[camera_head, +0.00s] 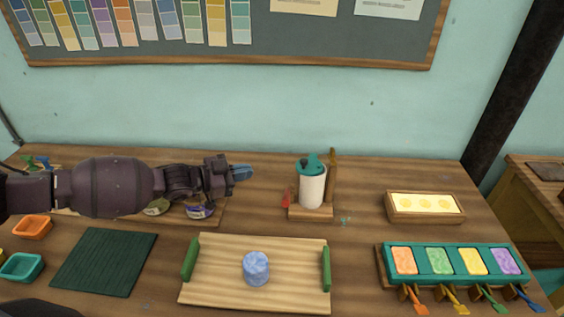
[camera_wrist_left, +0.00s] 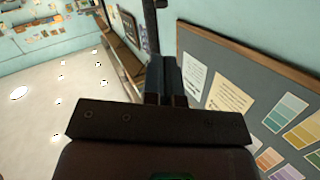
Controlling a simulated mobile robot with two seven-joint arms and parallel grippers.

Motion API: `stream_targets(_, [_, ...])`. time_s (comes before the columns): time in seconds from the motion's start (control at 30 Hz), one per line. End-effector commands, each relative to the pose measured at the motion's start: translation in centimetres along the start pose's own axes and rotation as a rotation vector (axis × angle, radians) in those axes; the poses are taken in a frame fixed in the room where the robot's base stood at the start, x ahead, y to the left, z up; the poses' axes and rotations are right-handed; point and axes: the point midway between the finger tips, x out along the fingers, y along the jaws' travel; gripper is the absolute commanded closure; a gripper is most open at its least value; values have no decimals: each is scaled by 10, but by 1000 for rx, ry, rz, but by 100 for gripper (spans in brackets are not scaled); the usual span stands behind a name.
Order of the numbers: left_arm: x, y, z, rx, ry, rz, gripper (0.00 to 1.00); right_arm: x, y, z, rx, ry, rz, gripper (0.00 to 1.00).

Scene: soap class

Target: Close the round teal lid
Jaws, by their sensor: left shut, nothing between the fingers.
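The round teal lid (camera_head: 310,167) is at the top of a white cylindrical container (camera_head: 312,190), with a small raised teal part on it. I cannot tell whether the lid is fully seated. The container stands upright on a small wooden base (camera_head: 310,213), with a wooden upright (camera_head: 332,170) behind its right side. My left gripper (camera_head: 242,173) is shut and empty, to the left of the lid and apart from it. Its closed fingers show in the left wrist view (camera_wrist_left: 172,75), pointing away from the camera; the lid is not visible there. My right gripper is not in view.
A red item (camera_head: 288,197) stands left of the container. A wooden tray (camera_head: 210,260) with green handles and a blue round piece (camera_head: 256,268) lies in front. A yellow-filled wooden box (camera_head: 425,219) and a teal color tray (camera_head: 380,255) are at right. The board hangs behind.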

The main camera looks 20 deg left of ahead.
Motion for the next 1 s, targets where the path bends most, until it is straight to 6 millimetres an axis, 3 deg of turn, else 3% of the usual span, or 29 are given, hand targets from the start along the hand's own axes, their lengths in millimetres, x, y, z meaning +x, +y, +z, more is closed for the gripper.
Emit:
stream_targets(0.2, [0, -2, 0, -241, -3, -11, 100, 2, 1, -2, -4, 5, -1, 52])
stream_targets(0.47, [10, -2, 0, -289, -2, -11, 100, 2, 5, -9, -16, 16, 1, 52])
stream_targets(1.0, [101, -3, -1, -285, -1, -9, 100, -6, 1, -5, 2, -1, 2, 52])
